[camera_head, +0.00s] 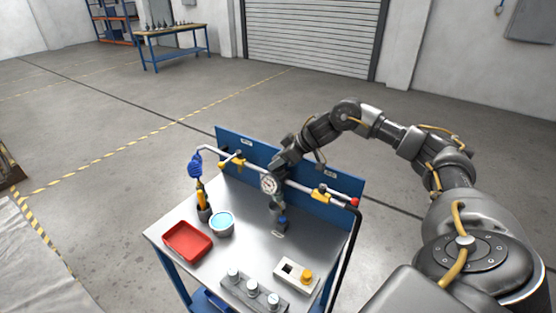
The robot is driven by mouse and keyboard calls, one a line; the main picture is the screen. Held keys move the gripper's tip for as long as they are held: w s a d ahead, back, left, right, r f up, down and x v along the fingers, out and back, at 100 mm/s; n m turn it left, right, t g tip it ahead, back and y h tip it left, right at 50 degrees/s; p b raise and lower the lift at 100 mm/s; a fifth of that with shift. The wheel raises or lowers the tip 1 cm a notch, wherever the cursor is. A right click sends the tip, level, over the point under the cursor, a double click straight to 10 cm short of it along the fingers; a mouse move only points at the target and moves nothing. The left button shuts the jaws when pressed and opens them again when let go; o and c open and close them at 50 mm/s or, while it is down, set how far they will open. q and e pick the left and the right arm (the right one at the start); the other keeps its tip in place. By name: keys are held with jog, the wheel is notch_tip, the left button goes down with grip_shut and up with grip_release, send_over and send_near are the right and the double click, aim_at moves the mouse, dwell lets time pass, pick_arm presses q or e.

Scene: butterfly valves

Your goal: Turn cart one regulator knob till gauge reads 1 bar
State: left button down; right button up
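The cart (200,268) has a metal top and a blue back panel (230,140) that carries a horizontal pipe. A round white-faced gauge (269,184) sits near the middle of the pipe; its reading is too small to tell. A regulator body (277,209) hangs below the pipe behind the gauge, with a dark blue part (282,223) at its lower end. My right gripper (280,172) points down at the pipe from above, just behind and right of the gauge. Its fingers are small and partly hidden, so I cannot tell whether they grip the regulator knob. My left gripper is not in view.
Yellow-handled valves (321,193) sit on the pipe, with a red end (354,202) at right. A red tray (187,241), a cup of blue liquid (221,223), a tool holder (204,212) and a grey block with knobs (253,291) stand on the cart. Open floor lies behind.

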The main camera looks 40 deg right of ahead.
jog(key=shift+w+r+n+g+y+p, duration=0.1)
jog(key=shift+r+n+g+y+p, duration=0.1)
jog(key=shift+n+g+y+p, duration=0.9)
jog(key=shift+f+n+g+y+p, duration=0.1)
jog(key=shift+n+g+y+p, duration=0.45)
jog(key=shift+n, duration=1.15)
jog(key=o, duration=0.7)
